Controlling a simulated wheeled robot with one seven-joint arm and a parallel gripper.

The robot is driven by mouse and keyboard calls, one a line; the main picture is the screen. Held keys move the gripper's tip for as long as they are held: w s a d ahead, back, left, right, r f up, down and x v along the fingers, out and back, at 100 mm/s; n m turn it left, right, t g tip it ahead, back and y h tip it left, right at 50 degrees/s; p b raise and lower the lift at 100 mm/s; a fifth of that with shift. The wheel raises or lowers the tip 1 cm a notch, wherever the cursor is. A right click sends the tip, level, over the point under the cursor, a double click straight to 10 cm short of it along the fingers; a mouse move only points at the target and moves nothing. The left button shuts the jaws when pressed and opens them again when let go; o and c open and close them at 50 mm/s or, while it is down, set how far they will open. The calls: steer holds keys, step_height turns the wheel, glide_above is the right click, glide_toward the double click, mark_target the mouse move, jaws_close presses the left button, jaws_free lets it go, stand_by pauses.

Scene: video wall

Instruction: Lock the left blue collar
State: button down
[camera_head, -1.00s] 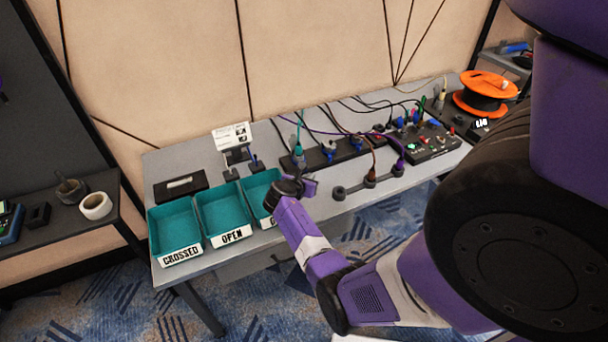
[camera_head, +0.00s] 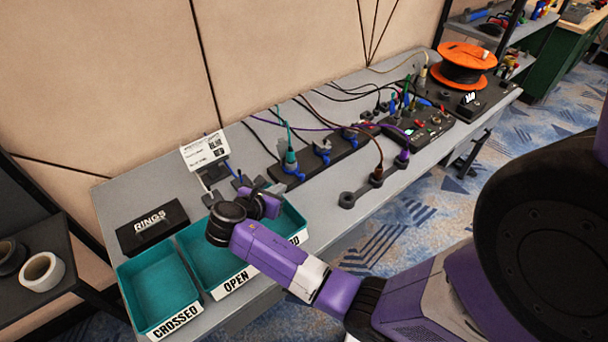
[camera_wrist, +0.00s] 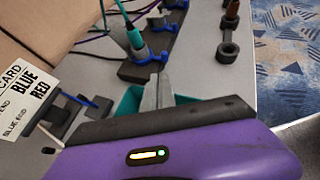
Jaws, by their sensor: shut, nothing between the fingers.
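The left blue collar (camera_head: 292,173) sits at the base of the teal plug (camera_head: 290,155), at the near-left end of a black strip (camera_head: 309,164). In the wrist view this collar (camera_wrist: 150,59) shows a blue tab to the right of the teal plug (camera_wrist: 135,38). Whether it is locked cannot be told. Two more blue collars, the middle one (camera_head: 322,147) and the far one (camera_head: 349,133), are farther along the strip. My gripper (camera_head: 264,192) is shut and empty above the teal trays, short of the left collar and apart from it. Its fingers (camera_wrist: 158,92) point toward the strip.
Teal trays, one marked CROSSED (camera_head: 158,288) and one OPEN (camera_head: 217,267), line the table's left front. A white card (camera_head: 205,151) stands behind them. A black RINGS box (camera_head: 152,228) lies left. Dark and purple cables cross behind the strip. A black ring holder (camera_head: 362,190) lies right.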

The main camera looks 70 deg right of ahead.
mark_target(301, 179)
steer(key=shift+s+d, duration=0.1)
steer(key=shift+s, duration=0.35)
steer(key=x, duration=1)
steer(key=shift+s+f, duration=0.1)
steer(key=shift+s, duration=0.05)
